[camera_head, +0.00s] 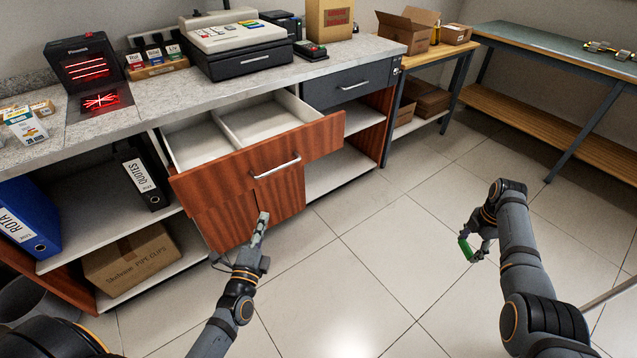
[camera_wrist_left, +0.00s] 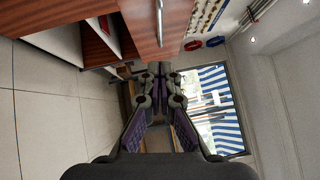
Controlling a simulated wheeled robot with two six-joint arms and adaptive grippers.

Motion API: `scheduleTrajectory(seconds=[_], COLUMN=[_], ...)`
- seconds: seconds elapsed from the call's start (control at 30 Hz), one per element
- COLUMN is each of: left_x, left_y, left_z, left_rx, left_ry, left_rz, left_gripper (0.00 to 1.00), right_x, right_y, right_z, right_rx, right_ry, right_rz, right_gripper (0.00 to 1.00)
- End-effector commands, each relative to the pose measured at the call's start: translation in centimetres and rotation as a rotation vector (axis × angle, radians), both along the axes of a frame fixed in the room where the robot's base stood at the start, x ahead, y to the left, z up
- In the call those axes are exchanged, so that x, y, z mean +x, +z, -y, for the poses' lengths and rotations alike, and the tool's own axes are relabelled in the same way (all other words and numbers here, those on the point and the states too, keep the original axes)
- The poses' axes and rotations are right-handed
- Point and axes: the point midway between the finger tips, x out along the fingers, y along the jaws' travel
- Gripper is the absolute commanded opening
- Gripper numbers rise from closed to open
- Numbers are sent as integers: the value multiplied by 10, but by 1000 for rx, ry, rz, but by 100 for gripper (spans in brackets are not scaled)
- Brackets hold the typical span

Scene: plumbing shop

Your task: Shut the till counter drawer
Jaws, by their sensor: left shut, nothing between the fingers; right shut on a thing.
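The till counter drawer (camera_head: 215,175) stands open below the worktop, under the till. It has a reddish wood front, a silver bar handle (camera_head: 275,166) and an empty white inside with a divider. My left gripper (camera_head: 263,218) is shut and empty, below the handle and in front of the drawer unit; I cannot tell if it touches. In the left wrist view the shut fingers (camera_wrist_left: 160,72) point along the front, with the handle (camera_wrist_left: 159,22) at the top. My right gripper (camera_head: 470,243) is shut on a small green thing (camera_head: 464,250) above the floor at right, away from the drawer.
The till (camera_head: 235,45) stands on the counter, with a card reader (camera_head: 310,49) beside it. A shut grey drawer (camera_head: 350,85) is to the right. Open shelves hold binders (camera_head: 145,180) and a cardboard box (camera_head: 132,262). The tiled floor (camera_head: 370,235) in front is clear.

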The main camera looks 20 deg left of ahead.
Motion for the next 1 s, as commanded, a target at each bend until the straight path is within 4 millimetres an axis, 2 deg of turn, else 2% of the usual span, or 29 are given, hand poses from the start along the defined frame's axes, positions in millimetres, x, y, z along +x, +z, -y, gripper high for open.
scheduleTrajectory(seconds=[0.43, 0.53, 0.7, 1.0], left_x=[92, 100, 109, 111], left_y=[12, 15, 18, 19], left_z=[-13, -27, -39, -42], left_rx=[0, 1, 0, -1], left_ry=[-1, -2, -1, -1], left_rz=[2, 0, 0, -1], left_gripper=[0, 0, 0, 0], right_x=[0, 0, 0, 0], right_y=[-12, -12, -15, -15], right_z=[0, 0, 0, 0], right_rx=[0, 0, 0, 0], right_ry=[0, 0, 0, 0], right_rz=[0, 1, 1, 1], right_gripper=[21, 21, 21, 21])
